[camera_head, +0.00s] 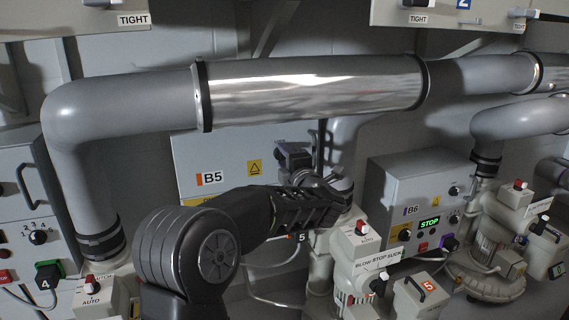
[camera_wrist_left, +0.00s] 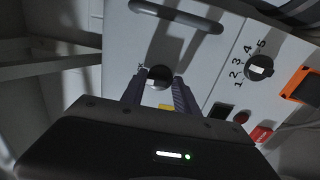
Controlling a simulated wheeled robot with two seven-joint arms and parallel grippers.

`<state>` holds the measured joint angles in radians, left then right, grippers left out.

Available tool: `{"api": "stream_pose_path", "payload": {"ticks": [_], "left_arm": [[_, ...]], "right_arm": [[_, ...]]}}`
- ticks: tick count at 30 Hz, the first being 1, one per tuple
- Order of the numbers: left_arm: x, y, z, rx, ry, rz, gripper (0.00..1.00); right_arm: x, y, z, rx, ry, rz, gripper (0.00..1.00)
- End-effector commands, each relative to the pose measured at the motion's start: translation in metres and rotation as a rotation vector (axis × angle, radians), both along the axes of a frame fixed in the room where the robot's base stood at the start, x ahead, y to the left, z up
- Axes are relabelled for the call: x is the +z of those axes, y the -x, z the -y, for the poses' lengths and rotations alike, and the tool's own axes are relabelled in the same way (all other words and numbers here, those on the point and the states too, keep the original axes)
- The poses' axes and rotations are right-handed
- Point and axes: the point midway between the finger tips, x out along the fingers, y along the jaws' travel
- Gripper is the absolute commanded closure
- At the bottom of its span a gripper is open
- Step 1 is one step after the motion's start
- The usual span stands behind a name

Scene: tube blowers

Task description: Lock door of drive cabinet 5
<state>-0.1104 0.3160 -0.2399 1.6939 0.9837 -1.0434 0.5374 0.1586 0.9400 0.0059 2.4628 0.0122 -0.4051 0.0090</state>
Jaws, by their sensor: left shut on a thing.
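My left gripper (camera_wrist_left: 159,80) is shut on a round black lock knob (camera_wrist_left: 160,72) on a grey cabinet door, seen in the left wrist view. A dark pull handle (camera_wrist_left: 177,15) is above the knob, and a dial marked 1 to 5 (camera_wrist_left: 259,67) is to its right. In the head view my left arm reaches in from the bottom, and the left gripper (camera_head: 293,155) is in front of the grey box marked B5 (camera_head: 211,178). The fingertips and the knob are hidden there. My right gripper is in neither view.
A thick grey pipe with a shiny sleeve (camera_head: 312,90) crosses above my arm. The B6 box (camera_head: 410,190) and several blower parts stand close on the right. Another cabinet with a handle (camera_head: 27,187) is at the far left. An orange connector (camera_wrist_left: 300,85) is near the dial.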

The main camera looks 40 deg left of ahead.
Motion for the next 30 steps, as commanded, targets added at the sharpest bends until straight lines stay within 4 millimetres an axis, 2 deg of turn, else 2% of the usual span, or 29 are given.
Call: {"api": "stream_pose_path", "payload": {"ticks": [1, 11, 12, 16, 30], "left_arm": [[0.0097, -0.0021, 0.003, -0.008, -0.005, 0.019, 1.0], [0.0104, -0.0018, 0.0025, -0.007, -0.004, 0.021, 1.0], [0.0104, -0.0017, 0.0024, -0.007, -0.005, 0.022, 0.61], [0.0092, -0.0015, 0.0021, -0.006, -0.004, 0.019, 0.51], [0.0039, -0.0003, 0.0004, -0.002, 0.0, 0.01, 0.5]], "right_arm": [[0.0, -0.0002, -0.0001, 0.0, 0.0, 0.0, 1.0], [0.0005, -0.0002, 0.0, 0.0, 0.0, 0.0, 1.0], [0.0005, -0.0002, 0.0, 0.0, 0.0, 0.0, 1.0], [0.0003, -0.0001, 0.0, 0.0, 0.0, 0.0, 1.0], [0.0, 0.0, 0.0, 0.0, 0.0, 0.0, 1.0]]}}
